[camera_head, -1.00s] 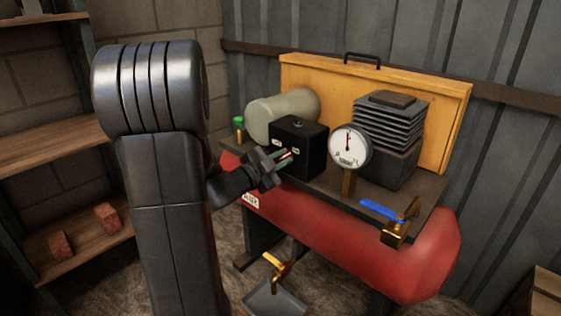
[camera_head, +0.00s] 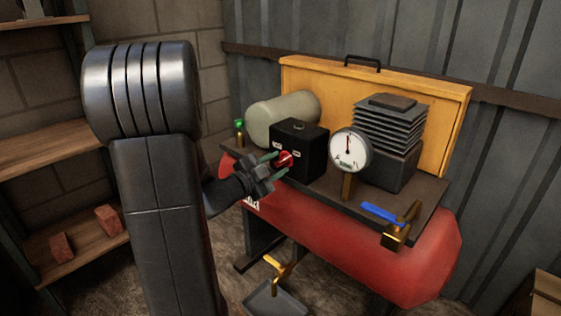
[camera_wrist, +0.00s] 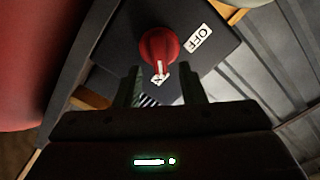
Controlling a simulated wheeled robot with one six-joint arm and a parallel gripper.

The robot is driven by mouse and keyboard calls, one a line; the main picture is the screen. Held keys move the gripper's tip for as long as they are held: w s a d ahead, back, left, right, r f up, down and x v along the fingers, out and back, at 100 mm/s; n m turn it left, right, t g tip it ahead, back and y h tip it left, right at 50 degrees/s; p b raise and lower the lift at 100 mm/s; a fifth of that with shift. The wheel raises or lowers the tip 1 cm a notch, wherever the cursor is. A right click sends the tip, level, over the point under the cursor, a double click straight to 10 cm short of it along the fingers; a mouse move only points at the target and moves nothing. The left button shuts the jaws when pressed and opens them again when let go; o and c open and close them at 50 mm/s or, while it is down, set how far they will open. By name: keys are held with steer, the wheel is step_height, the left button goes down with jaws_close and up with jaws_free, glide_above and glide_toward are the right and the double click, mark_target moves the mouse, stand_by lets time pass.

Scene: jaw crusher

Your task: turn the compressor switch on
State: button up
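The compressor switch is a red rotary knob (camera_wrist: 158,45) on the front of a black box (camera_head: 310,150); it also shows in the head view (camera_head: 285,159). In the wrist view, an OFF label (camera_wrist: 200,38) lies to the knob's right. A white mark shows at the knob's lower end, beside a second, partly hidden label whose text I cannot read. My gripper (camera_wrist: 162,75) is open, its two fingers apart just short of the knob. Nothing is visibly held between them. In the head view my gripper (camera_head: 271,165) is at the box's front left.
The box stands on a dark shelf above a red tank (camera_head: 400,262). A round gauge (camera_head: 349,150), finned block (camera_head: 388,125) and blue-handled valve (camera_head: 383,213) are to the right. A yellow panel (camera_head: 435,110) stands behind. Wooden shelves (camera_head: 60,147) are at left.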

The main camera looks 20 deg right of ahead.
mark_target(282, 161)
steer(key=p+v, duration=0.2)
steer(key=v, duration=0.9)
steer(key=shift+a, duration=0.25)
steer(key=shift+d, duration=0.1)
steer(key=b+x, duration=0.2)
steer(key=x, duration=1.1)
steer(key=shift+d+b, duration=0.35)
steer(key=shift+b, duration=0.05)
steer(key=shift+a, duration=0.1)
